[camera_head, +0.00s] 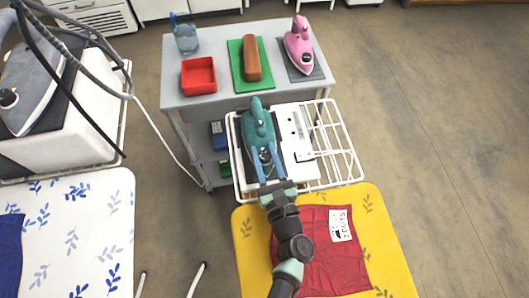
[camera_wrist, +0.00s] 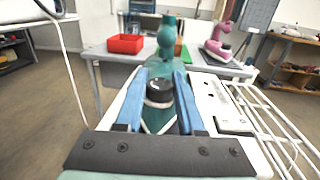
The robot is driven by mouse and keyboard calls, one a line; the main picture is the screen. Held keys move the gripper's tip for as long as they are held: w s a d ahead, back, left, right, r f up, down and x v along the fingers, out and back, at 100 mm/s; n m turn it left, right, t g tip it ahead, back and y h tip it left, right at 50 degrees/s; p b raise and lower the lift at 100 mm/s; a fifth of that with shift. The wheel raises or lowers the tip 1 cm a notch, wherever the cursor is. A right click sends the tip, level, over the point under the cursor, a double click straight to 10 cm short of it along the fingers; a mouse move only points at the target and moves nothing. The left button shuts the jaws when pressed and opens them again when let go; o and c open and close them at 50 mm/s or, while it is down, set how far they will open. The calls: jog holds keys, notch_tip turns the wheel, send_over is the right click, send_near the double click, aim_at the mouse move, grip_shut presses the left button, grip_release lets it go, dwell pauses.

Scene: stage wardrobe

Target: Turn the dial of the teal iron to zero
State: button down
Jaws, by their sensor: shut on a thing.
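My gripper (camera_head: 265,158) reaches the iron from the near side. In the wrist view, the blue fingers of my gripper (camera_wrist: 160,82) stand on both sides of the dial, shut on it. The dial's markings and setting cannot be read.
A white wire rack (camera_head: 340,150) surrounds the base on the right. On the trolley (camera_head: 220,56) are a red tray (camera_head: 198,76), a brown block on a green mat, a blue jug (camera_head: 186,38) and a pink iron (camera_head: 299,46). A yellow ironing board (camera_head: 385,225) lies under my arm.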

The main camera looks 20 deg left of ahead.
jog(key=n+g+y+b, duration=0.1)
jog(key=n+g+y, duration=0.2)
jog(key=g, duration=0.1)
jog(key=shift+w+d+n+y, duration=0.1)
jog(key=shift+w+n+y, duration=0.05)
jog(key=shift+n+y, duration=0.15)
jog(key=shift+n+g+y+b, duration=0.8)
jog(key=shift+n+g, duration=0.2)
jog(key=shift+g, duration=0.5)
jog(key=c, duration=0.5)
grip_release()
